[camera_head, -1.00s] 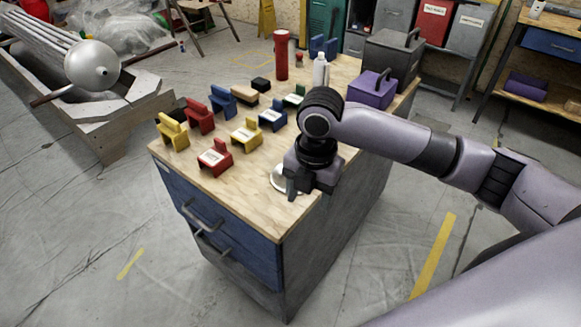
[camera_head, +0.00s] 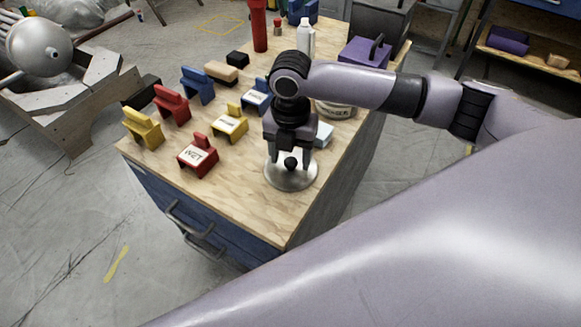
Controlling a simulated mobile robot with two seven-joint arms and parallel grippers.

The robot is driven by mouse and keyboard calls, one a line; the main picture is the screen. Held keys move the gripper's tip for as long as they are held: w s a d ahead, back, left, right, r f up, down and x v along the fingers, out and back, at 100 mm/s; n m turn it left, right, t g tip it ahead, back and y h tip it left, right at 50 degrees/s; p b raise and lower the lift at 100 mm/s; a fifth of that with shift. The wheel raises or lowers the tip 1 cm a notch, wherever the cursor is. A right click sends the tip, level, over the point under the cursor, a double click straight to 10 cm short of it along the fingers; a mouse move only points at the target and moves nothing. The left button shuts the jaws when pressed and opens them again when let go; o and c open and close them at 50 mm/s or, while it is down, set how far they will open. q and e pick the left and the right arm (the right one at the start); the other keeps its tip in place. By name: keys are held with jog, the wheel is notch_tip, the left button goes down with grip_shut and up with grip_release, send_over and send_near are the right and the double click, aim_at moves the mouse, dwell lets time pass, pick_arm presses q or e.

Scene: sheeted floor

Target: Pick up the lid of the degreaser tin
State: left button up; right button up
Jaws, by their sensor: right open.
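A round silver lid (camera_head: 284,182) with a black knob (camera_head: 291,163) lies flat on the wooden top of the workbench (camera_head: 225,198), near its front right edge. My right gripper (camera_head: 290,156) points down over the lid. It is open, with its fingers on either side of the knob; I cannot tell whether they touch it. A low round container (camera_head: 336,113) with a label, perhaps the degreaser tin, stands behind, partly hidden by my right arm. My left gripper is not in view.
Several coloured holders, including a red one (camera_head: 197,155) and a yellow one (camera_head: 143,128), stand left of the gripper. A red cylinder (camera_head: 258,25), a white bottle (camera_head: 304,38) and a purple box (camera_head: 364,52) stand at the back.

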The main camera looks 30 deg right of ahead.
jog(key=shift+f, duration=0.5)
jog(key=shift+c, duration=0.3)
jog(key=c, duration=1)
jog(key=shift+c, duration=0.3)
jog(key=shift+r, duration=0.15)
